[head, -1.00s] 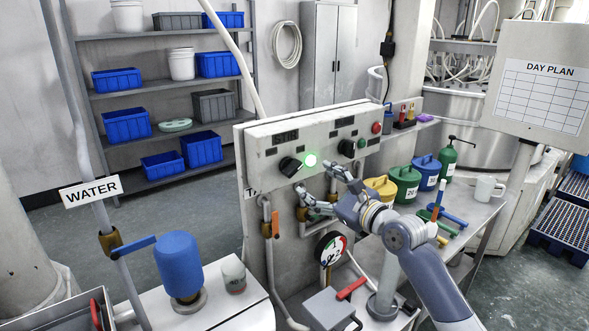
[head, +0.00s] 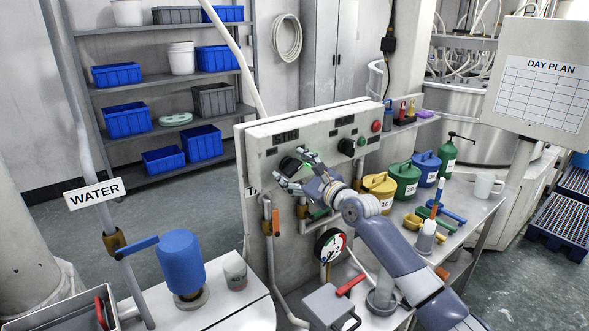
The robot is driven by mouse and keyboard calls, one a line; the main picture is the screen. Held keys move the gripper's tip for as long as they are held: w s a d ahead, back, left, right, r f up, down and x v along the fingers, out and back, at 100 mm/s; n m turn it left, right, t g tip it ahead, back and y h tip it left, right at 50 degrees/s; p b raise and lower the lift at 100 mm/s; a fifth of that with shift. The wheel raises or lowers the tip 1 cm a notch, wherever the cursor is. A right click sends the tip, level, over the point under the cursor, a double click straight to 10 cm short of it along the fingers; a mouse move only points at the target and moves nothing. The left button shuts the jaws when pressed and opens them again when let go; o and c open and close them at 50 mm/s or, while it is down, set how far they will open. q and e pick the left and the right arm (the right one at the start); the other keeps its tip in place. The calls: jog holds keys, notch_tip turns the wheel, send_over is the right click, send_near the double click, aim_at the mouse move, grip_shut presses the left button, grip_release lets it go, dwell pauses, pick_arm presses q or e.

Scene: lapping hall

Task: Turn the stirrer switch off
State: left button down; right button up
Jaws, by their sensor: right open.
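The pale control panel (head: 330,126) stands in the middle of the head view. It has a black rotary knob (head: 288,163) on its left and a second black knob (head: 346,146) further right. The lamp beside this knob is mostly hidden behind the fingers. My left gripper is out of view.
A red button (head: 376,127) sits at the panel's right end. Below are pipes with an orange valve handle (head: 276,222) and a gauge (head: 330,246). Coloured cans, including a yellow can (head: 380,187), crowd the bench at right. A blue cylinder (head: 181,263) stands at left.

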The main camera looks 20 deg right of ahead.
jog(key=shift+c, duration=0.3)
jog(key=c, duration=1)
jog(key=shift+n, duration=0.4)
jog(key=n+b, duration=0.1)
jog(key=n, duration=0.4)
jog(key=shift+f, duration=0.1)
jog(key=n+b, duration=0.2)
jog(key=n, duration=0.4)
